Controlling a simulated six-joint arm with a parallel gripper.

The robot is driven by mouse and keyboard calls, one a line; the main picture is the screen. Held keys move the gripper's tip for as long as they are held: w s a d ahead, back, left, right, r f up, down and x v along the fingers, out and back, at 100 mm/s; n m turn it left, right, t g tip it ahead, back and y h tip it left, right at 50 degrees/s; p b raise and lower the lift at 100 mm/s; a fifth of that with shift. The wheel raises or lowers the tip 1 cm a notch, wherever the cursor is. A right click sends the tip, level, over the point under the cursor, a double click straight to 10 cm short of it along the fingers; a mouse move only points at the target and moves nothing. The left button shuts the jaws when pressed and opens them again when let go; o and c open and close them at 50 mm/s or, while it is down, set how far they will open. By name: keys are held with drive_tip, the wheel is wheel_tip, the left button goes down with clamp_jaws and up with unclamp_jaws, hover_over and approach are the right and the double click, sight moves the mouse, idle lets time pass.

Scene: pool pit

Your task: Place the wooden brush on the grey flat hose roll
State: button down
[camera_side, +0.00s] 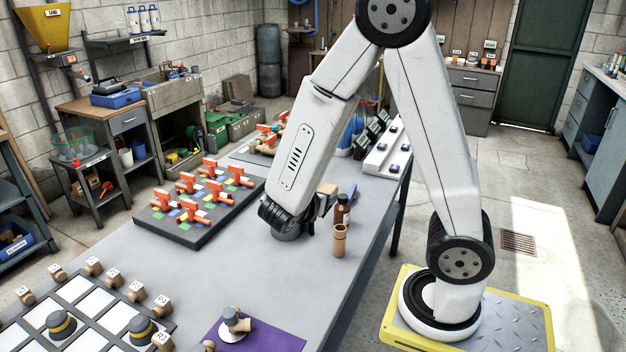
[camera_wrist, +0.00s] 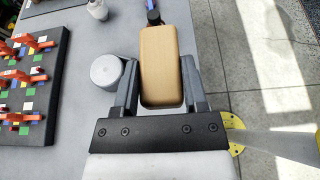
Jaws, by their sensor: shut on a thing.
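The wooden brush (camera_wrist: 161,55) is a tan block with rounded corners, held between the two fingers of my gripper (camera_wrist: 160,80) in the wrist view. A tan bit of the brush (camera_side: 328,188) shows past my arm in the side view. The grey flat hose roll (camera_wrist: 107,70) is a short round grey thing just left of my left finger in the wrist view; I cannot tell if they touch. My fingers are mostly hidden there.
A brown bottle (camera_side: 342,208) and a tan cylinder (camera_side: 339,241) stand close right of my wrist. A dark board with orange-handled pieces (camera_side: 186,222) lies to the left. A purple mat (camera_side: 270,338) and a white-celled grid (camera_side: 85,290) are at the front. Table between is clear.

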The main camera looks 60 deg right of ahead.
drive_tip(key=shift+d+r, duration=0.15)
drive_tip(key=shift+d, duration=0.05)
drive_tip(key=shift+w, duration=0.1)
drive_tip(key=shift+w, duration=0.1)
drive_tip(key=shift+w+d+f, duration=0.1)
drive_tip(key=shift+w+f, duration=0.1)
drive_tip(key=w+d+f, duration=0.4)
drive_tip(key=w+f, duration=0.5)
drive_tip(key=w, duration=0.3)
drive_tip(key=shift+d, duration=0.2)
